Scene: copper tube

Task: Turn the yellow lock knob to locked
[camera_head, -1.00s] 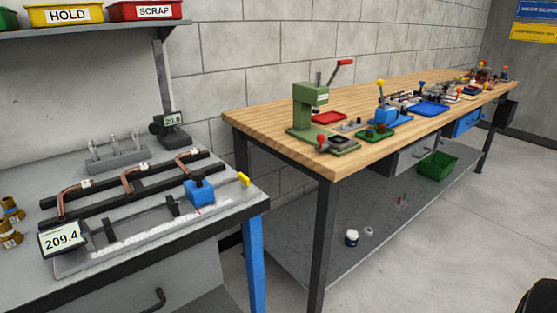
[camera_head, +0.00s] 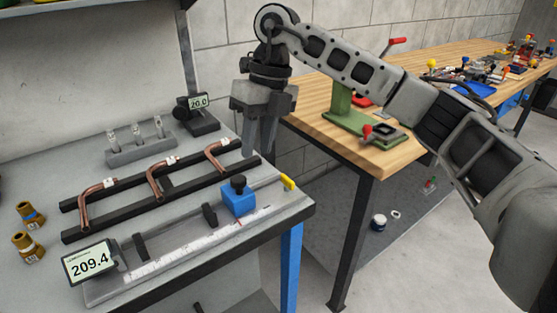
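The yellow lock knob (camera_head: 288,182) sits at the right end of the measuring fixture (camera_head: 180,248), near the bench's right edge. It is small, and its lock position cannot be read from here. A blue block with a black knob (camera_head: 238,196) stands just left of it on the fixture. My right gripper (camera_head: 261,152) points down above and behind the yellow knob, apart from it. Its fingers look close together, and whether a gap lies between them is unclear. Nothing shows in its grasp. My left gripper is not in view.
Bent copper tubes (camera_head: 165,181) lie on a black rack behind the fixture. Brass fittings (camera_head: 28,247) stand at far left. A small gauge (camera_head: 200,112) stands behind. A wooden bench (camera_head: 308,108) lies to the right.

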